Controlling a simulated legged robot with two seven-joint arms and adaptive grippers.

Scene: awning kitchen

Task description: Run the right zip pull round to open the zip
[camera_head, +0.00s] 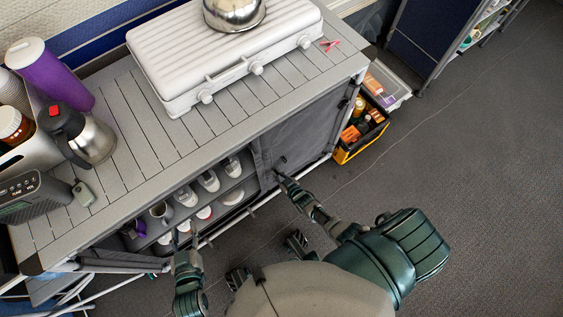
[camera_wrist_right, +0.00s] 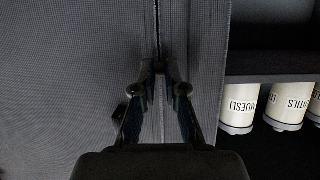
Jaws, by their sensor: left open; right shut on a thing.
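A grey fabric front (camera_head: 302,128) closes the right part of the cupboard under the slatted counter; it also fills the left of the right wrist view (camera_wrist_right: 70,70). A dark zip line (camera_wrist_right: 157,25) runs down this cloth to my right gripper (camera_wrist_right: 160,75). In the head view my right gripper (camera_head: 278,172) is at the cloth, near the edge of the open shelves. It is shut on the right zip pull, which its fingertips mostly hide. My left gripper (camera_head: 184,237) is open and empty, in front of the lower left shelves.
Open shelves left of the cloth hold several white labelled jars (camera_head: 209,180) and a metal mug (camera_head: 161,210). A yellow-black crate (camera_head: 349,151) stands on the floor to the right. A white stove (camera_head: 175,69) with a kettle (camera_head: 232,12) sits on the counter.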

